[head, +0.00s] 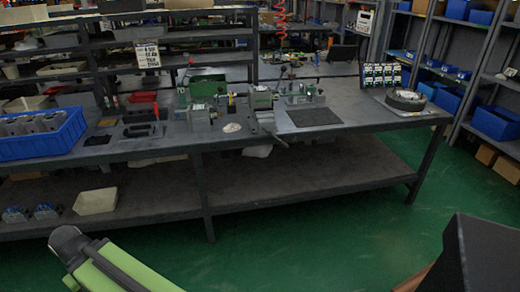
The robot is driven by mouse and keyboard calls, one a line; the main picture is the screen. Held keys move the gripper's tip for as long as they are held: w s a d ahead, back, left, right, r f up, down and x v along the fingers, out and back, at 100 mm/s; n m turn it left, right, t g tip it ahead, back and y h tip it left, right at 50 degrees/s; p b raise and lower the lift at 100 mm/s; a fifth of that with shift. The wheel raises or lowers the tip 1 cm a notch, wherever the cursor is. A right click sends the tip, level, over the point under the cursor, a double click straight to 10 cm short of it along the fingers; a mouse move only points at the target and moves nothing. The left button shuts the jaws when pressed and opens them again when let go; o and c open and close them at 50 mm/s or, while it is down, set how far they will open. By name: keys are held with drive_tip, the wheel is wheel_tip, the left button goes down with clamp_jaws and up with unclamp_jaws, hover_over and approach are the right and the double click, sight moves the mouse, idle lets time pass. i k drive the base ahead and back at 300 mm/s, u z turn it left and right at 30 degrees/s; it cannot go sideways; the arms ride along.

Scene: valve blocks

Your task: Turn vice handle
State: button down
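A vice (262,103) stands on the workbench (345,122) near its front edge, just left of a dark mat. A green and black link of my arm shows at the lower left, well apart from the vice and in front of the bench. My gripper's fingertips do not show.
A blue bin (40,135) stands at the bench's left end. A dark mat (314,117) and a round dark disc (405,100) lie to the right. The lower shelf (300,183) is mostly bare. Green floor (330,235) is open before the bench.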

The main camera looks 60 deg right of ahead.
sight(268, 129)
drive_tip(key=z, duration=0.15)
drive_tip(key=i, duration=1.1)
drive_tip(key=z, duration=0.6)
